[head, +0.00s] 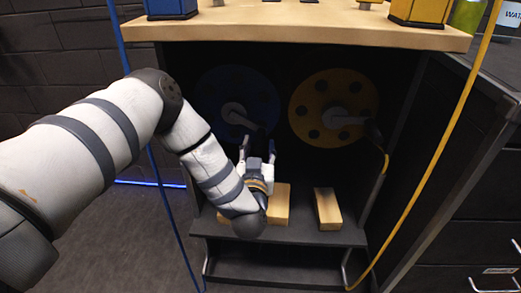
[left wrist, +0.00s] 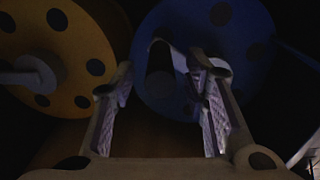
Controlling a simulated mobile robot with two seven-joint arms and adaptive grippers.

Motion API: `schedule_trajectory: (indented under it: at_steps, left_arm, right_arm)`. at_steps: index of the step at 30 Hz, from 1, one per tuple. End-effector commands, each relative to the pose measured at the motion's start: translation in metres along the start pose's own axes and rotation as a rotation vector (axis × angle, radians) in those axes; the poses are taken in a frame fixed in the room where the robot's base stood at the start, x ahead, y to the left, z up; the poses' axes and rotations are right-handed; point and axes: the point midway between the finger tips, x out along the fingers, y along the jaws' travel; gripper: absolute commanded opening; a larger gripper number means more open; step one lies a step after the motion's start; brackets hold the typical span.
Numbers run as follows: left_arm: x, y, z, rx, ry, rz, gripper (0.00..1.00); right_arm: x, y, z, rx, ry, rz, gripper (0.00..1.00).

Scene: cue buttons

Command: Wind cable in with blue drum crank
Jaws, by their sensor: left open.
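The blue drum (head: 222,85) is on the left inside a dark cabinet, with a pale crank hub (head: 233,112) on its face. It fills the upper right of the left wrist view (left wrist: 240,40). My left gripper (head: 258,148) is open in front of the drum's lower right. In the left wrist view its fingers (left wrist: 165,72) stand apart, with a dark round crank handle (left wrist: 160,84) seen between them; contact cannot be told. The blue cable (head: 122,45) hangs down left of the cabinet, partly behind my arm. My right gripper is not in view.
A yellow drum (head: 312,88) with its own crank (head: 345,121) sits right of the blue one; its yellow cable (head: 436,155) hangs at right. Wooden blocks (head: 327,208) lie on the cabinet's lower shelf. A wooden top (head: 300,27) overhangs the drums.

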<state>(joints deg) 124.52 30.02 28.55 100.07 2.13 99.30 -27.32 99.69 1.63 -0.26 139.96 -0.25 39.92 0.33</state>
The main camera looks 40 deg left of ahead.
Motion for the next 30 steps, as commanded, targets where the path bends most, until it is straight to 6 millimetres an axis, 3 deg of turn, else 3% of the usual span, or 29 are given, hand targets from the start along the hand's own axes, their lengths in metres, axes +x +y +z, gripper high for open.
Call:
schedule_trajectory:
  at_steps: [4, 12, 17, 18, 30]
  left_arm:
    - [0.013, -0.001, 0.001, 0.0, -0.001, -0.001, 0.41]
    - [0.015, 0.0, 0.0, 0.001, -0.002, 0.0, 0.39]
    - [0.015, 0.0, 0.001, 0.001, -0.002, 0.0, 0.03]
    - [0.015, 0.0, 0.001, 0.001, -0.002, 0.0, 0.0]
    - [0.02, -0.01, 0.004, 0.05, -0.002, 0.0, 0.0]
  right_arm:
    - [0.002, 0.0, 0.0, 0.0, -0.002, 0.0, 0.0]
    - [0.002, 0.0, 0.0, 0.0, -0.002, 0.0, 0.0]
    - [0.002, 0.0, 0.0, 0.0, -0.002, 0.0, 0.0]
    - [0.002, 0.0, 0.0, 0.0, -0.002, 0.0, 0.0]
    - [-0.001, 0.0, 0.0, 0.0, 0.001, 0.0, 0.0]
